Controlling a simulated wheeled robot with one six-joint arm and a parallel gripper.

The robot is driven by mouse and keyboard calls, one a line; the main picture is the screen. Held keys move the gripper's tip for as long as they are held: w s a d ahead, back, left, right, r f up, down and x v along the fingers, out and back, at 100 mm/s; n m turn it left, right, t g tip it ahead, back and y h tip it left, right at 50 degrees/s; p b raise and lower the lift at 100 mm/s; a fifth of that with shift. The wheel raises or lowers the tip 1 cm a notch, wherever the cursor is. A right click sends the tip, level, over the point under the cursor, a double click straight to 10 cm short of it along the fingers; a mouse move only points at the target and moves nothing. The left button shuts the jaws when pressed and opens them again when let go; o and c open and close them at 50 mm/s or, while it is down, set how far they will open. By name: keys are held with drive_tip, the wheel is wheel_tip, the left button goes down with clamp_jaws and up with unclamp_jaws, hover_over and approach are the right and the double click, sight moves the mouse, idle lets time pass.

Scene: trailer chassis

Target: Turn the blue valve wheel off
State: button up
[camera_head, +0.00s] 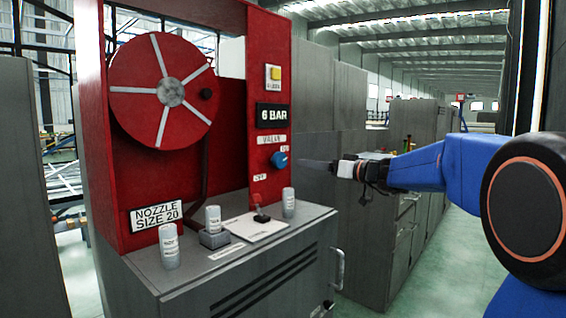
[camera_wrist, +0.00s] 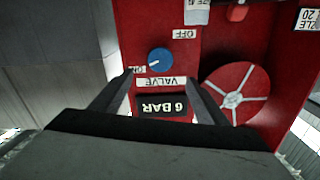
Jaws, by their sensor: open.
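The blue valve wheel (camera_head: 279,160) is a small round knob on the red panel, below the VALVE label (camera_head: 273,140). The wrist view is upside down and shows the blue wheel (camera_wrist: 160,61) with a white mark pointing toward the ON label (camera_wrist: 138,69). The OFF label (camera_wrist: 185,33) is on the wheel's other side, away from the mark. My gripper (camera_head: 317,164) is just right of the wheel in the head view, apart from it. In the wrist view my gripper (camera_wrist: 160,82) is open and empty, its two fingers spread toward the panel.
A red hose reel (camera_head: 140,95) is on the left of the red stand. Grey cabinets (camera_head: 410,230) stand behind my arm.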

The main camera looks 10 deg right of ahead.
sight(283, 160)
drive_tip(key=x, duration=1.3)
drive_tip(key=c, duration=1)
